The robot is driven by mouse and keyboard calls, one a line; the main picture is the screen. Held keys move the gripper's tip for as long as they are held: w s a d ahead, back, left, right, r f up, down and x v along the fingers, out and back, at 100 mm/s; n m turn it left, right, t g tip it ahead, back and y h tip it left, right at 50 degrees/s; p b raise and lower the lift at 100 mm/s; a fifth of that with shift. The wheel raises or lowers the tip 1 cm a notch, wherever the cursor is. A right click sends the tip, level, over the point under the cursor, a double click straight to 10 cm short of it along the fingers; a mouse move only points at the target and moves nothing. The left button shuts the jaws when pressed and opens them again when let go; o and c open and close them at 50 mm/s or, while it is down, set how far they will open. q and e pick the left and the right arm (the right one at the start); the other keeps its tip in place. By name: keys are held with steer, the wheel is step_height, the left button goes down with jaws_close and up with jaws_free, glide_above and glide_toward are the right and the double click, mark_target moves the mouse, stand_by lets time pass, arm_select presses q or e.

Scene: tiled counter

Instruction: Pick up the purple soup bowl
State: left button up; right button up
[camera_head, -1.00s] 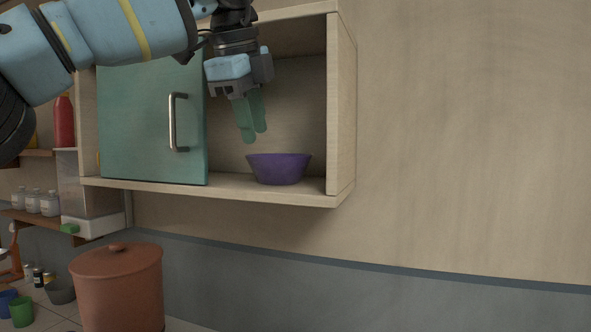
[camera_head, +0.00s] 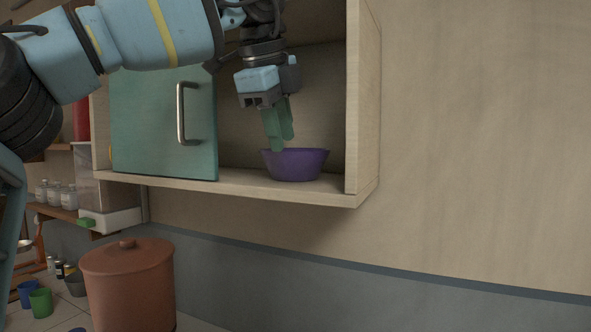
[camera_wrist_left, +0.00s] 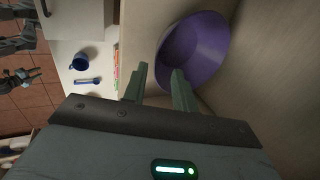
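The purple soup bowl (camera_head: 296,166) stands upright on the floor of the open cabinet (camera_head: 270,187), in its right half. My left gripper (camera_head: 280,146) points down just above the bowl's left rim. In the left wrist view the bowl (camera_wrist_left: 205,50) lies just beyond the fingertips. The two green fingers (camera_wrist_left: 160,75) are apart with a gap between them, and nothing is held. One finger overlaps the bowl's rim in that view; I cannot tell whether it touches.
The green sliding door (camera_head: 165,125) with a metal handle covers the cabinet's left half. The cabinet's right side wall (camera_head: 362,100) stands close beside the bowl. A lidded brown pot (camera_head: 128,285) stands below on the counter. Bottles (camera_head: 55,195) sit on a shelf at left.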

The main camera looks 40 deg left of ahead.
mark_target(281, 155)
arm_select(q)
steer(key=f, duration=0.2)
steer(key=a+f, duration=0.1)
steer(key=shift+w+a+f, duration=0.1)
steer(key=shift+w+f, duration=0.25)
steer(key=shift+f, duration=0.05)
steer(key=shift+w+a+f+p, duration=0.1)
steer(key=shift+w+f+p, duration=0.2)
steer(key=shift+f, duration=0.15)
jaws_close()
